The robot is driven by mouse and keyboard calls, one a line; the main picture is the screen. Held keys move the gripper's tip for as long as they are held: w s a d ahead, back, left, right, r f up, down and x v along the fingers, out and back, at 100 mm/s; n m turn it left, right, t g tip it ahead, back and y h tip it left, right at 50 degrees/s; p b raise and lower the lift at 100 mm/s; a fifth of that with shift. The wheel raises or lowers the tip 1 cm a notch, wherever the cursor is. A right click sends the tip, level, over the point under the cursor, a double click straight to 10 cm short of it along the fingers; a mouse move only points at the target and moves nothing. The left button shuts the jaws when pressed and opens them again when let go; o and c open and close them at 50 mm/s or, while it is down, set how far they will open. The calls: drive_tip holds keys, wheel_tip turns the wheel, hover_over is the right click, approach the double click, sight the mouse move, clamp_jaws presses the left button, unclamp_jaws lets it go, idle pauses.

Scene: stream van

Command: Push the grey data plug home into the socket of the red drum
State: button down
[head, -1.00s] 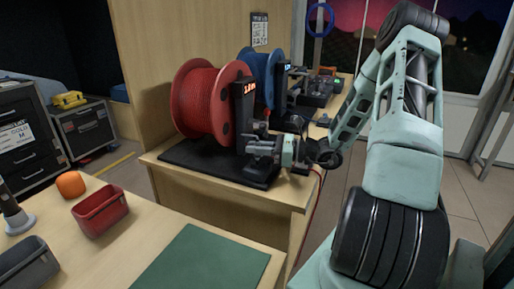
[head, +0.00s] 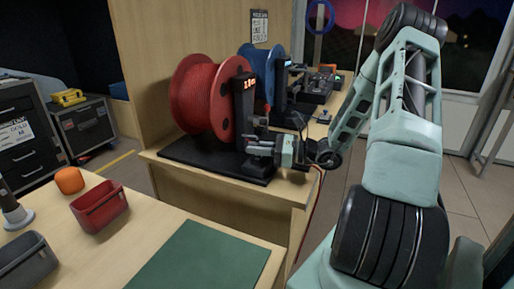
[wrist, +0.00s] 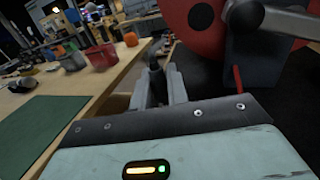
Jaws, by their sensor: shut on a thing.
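The red drum (head: 205,95) stands upright on a black base on the wooden counter, beside a black post (head: 244,105) with a lit orange display. My gripper (head: 258,147) is in front of the post's lower part, low over the base. In the wrist view my gripper (wrist: 155,88) is shut on a small dark grey thing (wrist: 155,60), which looks like the grey data plug. The fingers hide most of it. The drum's red side (wrist: 200,20) shows at the upper right there. I cannot make out the socket or whether the plug touches it.
A blue drum (head: 262,72) and its equipment stand behind the red one. A red bin (head: 100,206), an orange object (head: 69,180), a grey bin (head: 26,262) and a green mat (head: 205,258) are on the near table. A wooden wall stands behind the red drum.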

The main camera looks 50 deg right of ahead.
drive_tip(key=shift+f, duration=0.4)
drive_tip(key=c, duration=1.3)
unclamp_jaws()
drive_tip(key=v, duration=1.7)
drive_tip(key=shift+s+d, duration=0.15)
drive_tip(key=shift+d, duration=0.05)
